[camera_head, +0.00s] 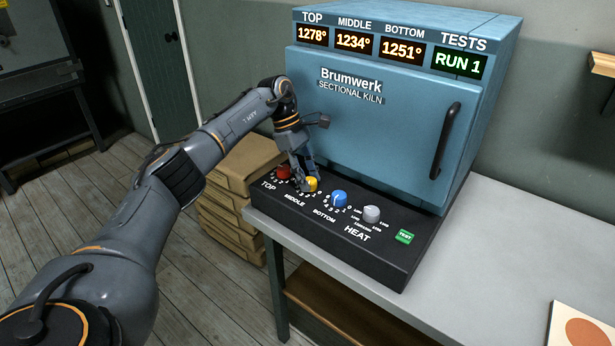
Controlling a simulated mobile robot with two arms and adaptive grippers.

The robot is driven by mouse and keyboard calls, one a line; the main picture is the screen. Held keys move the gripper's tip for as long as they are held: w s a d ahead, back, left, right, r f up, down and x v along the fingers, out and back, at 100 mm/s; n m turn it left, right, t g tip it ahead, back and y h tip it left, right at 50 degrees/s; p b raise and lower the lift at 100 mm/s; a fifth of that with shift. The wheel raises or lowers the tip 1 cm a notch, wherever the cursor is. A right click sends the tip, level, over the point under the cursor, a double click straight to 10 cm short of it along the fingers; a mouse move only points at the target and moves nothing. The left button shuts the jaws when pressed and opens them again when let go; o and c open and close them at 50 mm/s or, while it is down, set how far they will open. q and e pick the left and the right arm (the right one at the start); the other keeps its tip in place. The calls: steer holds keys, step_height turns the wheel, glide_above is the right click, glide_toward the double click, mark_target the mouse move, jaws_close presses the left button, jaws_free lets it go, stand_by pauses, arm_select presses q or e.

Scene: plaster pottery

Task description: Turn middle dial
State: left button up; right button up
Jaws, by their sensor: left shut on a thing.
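The blue kiln (390,115) stands on a grey table, with a black control panel (330,245) along its front. The yellow middle dial (312,184) sits between the red top dial (283,172) and the blue bottom dial (339,198). My left gripper (307,183) points down at the yellow dial and is shut on it; its fingers cover part of the dial and its markings. The displays read TOP 1278°, MIDDLE 1234°, BOTTOM 1251° and TESTS RUN 1. My right gripper is not in view.
A grey heat dial (371,214) and a green TEST button (404,237) are farther right on the panel. The kiln door handle (445,140) sticks out above. Stacked cardboard boxes (236,170) stand left of the table.

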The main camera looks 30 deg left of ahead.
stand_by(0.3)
arm_select(q)
steer(key=o, duration=1.1)
steer(key=shift+o, duration=0.2)
steer(key=v, duration=1.2)
steer(key=shift+w, duration=0.1)
